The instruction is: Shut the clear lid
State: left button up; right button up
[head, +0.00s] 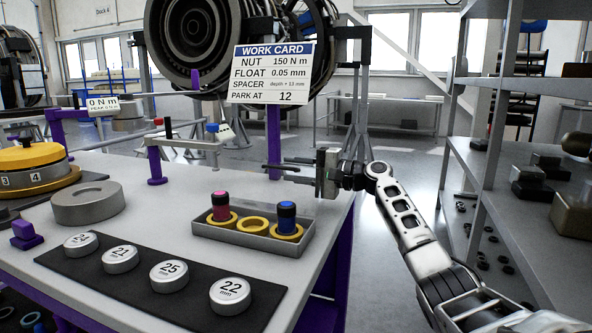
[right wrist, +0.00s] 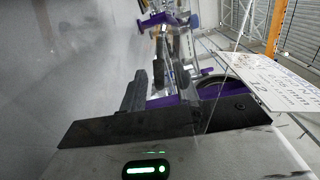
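I cannot make out a clear lid for certain in the head view. In the right wrist view a thin, see-through edge runs beside the fingers; I cannot tell whether it belongs to the lid. My right gripper (head: 283,170) is over the far right part of the grey bench (head: 183,190), near the purple post, with its fingers pointing left. Its fingers look apart, with nothing seen between them. In the right wrist view the dark fingers (right wrist: 147,84) stand up from the palm. My left gripper is not in view.
A grey tray (head: 235,237) holds a red-topped and a blue-topped piece and yellow rings. A black mat (head: 135,287) bears several numbered discs. A work card (head: 270,73) stands behind. A metal shelf (head: 510,190) is at the right of my right arm.

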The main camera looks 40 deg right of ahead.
grip_shut()
jog(key=shift+a, duration=0.1)
